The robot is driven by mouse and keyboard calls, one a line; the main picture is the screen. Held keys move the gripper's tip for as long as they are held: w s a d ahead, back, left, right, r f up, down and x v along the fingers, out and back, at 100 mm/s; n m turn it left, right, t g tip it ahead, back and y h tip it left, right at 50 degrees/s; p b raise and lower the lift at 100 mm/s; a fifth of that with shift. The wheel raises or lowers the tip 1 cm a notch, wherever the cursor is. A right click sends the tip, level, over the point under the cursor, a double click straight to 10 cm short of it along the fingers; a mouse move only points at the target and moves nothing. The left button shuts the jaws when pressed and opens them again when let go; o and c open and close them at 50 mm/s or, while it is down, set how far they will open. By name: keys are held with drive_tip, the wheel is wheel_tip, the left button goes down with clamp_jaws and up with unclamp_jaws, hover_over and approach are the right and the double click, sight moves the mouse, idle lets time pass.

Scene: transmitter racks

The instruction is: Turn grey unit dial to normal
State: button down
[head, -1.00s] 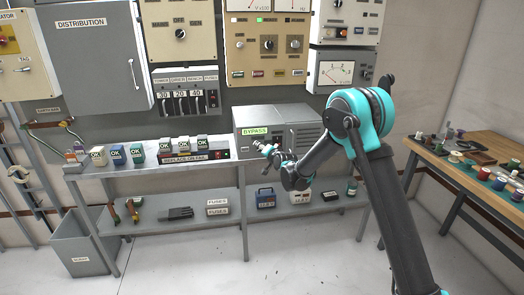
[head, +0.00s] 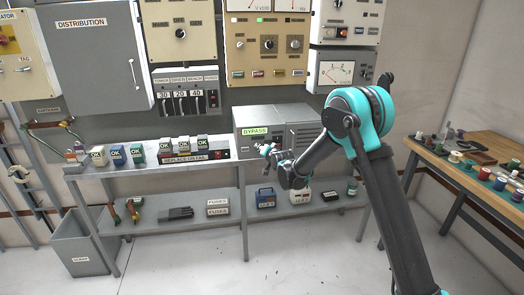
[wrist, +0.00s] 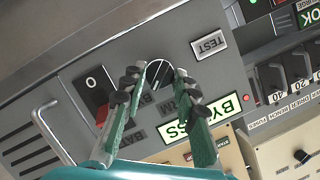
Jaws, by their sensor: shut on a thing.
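The grey unit (head: 262,126) stands on the shelf below the wall panels, with a green BYPASS label (head: 256,131) on its front. Its black round dial (wrist: 159,74) shows in the wrist view between my fingertips. My gripper (wrist: 158,78) is shut on the dial, one finger at each side; in the head view my gripper (head: 267,150) is at the unit's front. The BYPASS label (wrist: 217,117) and a TEST label (wrist: 209,44) lie around the dial. Other labels there are partly hidden behind my fingers. I cannot read the dial's pointer clearly.
The lower shelf (head: 236,206) holds several items. A wooden table (head: 458,185) stands at the right. The floor in front is clear.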

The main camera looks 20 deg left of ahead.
drive_tip(key=shift+s+a+n+t+h, duration=0.1)
drive_tip(key=shift+n+t+h, duration=0.25)
drive_tip(key=shift+n+h, duration=0.6)
drive_tip(key=shift+s+a+n+t+h, duration=0.1)
drive_tip(key=shift+n+t+h, duration=0.25)
drive_tip(key=shift+n, duration=1.1)
drive_tip(key=shift+a+n+t+h, duration=0.1)
drive_tip(key=shift+n+t+h, duration=0.4)
drive_tip(key=shift+n, duration=0.7)
drive_tip(key=c, duration=1.2)
unclamp_jaws()
drive_tip(key=shift+o, duration=0.2)
drive_tip(key=v, duration=1.2)
drive_tip(key=shift+a, duration=0.1)
